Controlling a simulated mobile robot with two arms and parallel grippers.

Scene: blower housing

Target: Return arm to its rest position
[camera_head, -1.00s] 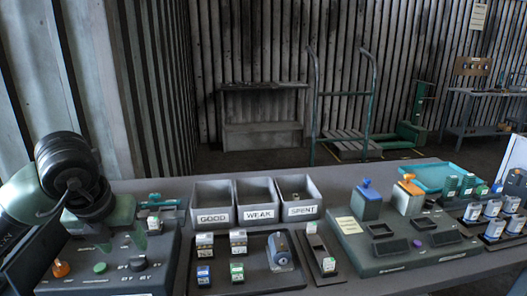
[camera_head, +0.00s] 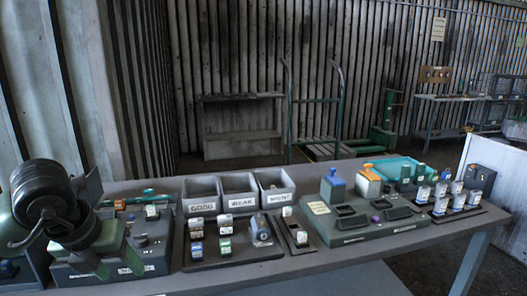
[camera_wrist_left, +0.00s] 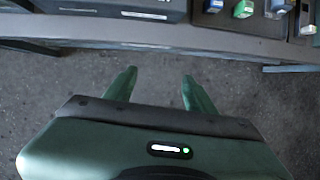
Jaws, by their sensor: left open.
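My left gripper (camera_head: 120,266) is at the lower left of the head view, in front of the left control box (camera_head: 75,268). Its two green fingers point down, spread apart, with nothing between them. In the left wrist view the open fingers (camera_wrist_left: 159,78) are over bare grey floor, just outside the table edge (camera_wrist_left: 160,32). The dark rounded wrist of my left arm shows above the gripper and covers part of the control box. My right gripper is in no view.
The table holds bins marked GOOD (camera_head: 202,206), WEAK (camera_head: 240,204) and SPENT (camera_head: 276,200). In front is a dark tray (camera_head: 205,262) with small blocks. A grey-green fixture (camera_head: 350,232) stands to the right.

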